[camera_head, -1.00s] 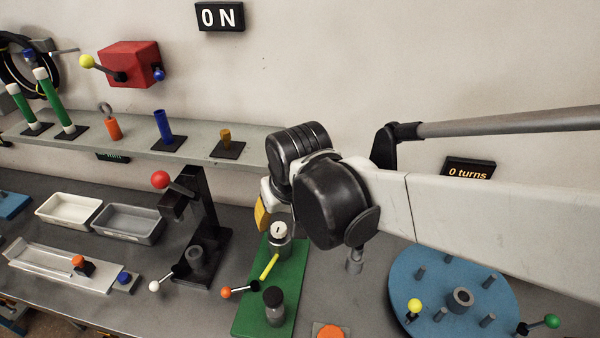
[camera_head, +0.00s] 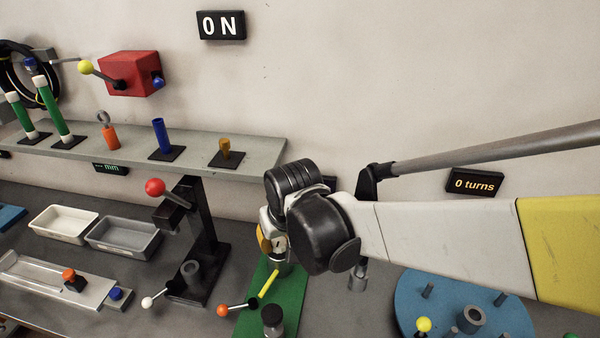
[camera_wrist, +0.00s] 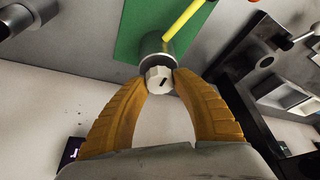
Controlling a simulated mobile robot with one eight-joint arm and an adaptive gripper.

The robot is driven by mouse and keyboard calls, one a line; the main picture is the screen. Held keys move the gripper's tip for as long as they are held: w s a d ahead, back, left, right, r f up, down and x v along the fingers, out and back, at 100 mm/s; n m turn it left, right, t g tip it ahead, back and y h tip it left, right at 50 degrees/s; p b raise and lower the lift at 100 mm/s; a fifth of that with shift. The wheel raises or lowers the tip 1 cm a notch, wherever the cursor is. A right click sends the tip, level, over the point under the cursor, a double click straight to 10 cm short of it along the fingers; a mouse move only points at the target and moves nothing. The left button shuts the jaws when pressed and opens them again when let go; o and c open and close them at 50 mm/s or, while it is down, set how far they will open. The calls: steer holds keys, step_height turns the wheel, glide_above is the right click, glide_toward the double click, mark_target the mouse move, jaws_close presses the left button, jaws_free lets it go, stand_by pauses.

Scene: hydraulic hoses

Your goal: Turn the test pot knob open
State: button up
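The test pot (camera_wrist: 152,46) is a grey cylinder on a green plate (camera_head: 250,318). Its knob (camera_wrist: 159,79) is white with a short black mark and faces my gripper in the wrist view. A yellow rod (camera_wrist: 188,20) runs beside the pot. My gripper (camera_wrist: 161,77) has its two yellow fingers spread, with the knob between or just beyond the tips. The tips lie close to the knob's sides; I cannot tell whether they touch it. In the head view my wrist partly hides the knob and pot.
A black stand with a red-ball lever (camera_head: 155,187) rises left of the green plate. An orange-ball lever (camera_head: 222,310) and a dark-capped cylinder (camera_head: 272,320) are near the plate's front. A blue disc (camera_head: 410,290) with pegs lies right. The shelf (camera_head: 270,151) runs behind.

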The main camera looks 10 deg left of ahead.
steer(key=shift+n, duration=0.3)
steer(key=n, duration=0.2)
steer(key=n+g+y+p, duration=0.1)
steer(key=n, duration=0.1)
steer(key=shift+w+y, duration=0.1)
steer(key=shift+y, duration=0.2)
steer(key=n+g, duration=0.1)
steer(key=n, duration=0.1)
steer(key=n+p, duration=0.1)
steer(key=n, duration=0.2)
steer(key=shift+g+y, duration=0.3)
steer(key=shift+g, duration=0.1)
steer(key=n+g+p, duration=0.1)
steer(key=n, duration=0.3)
steer(key=shift+g, duration=0.4)
steer(key=shift+n+g+p, duration=0.3)
steer(key=shift+n+g, duration=0.3)
steer(key=shift+n, duration=1.5)
steer(key=o, duration=1.2)
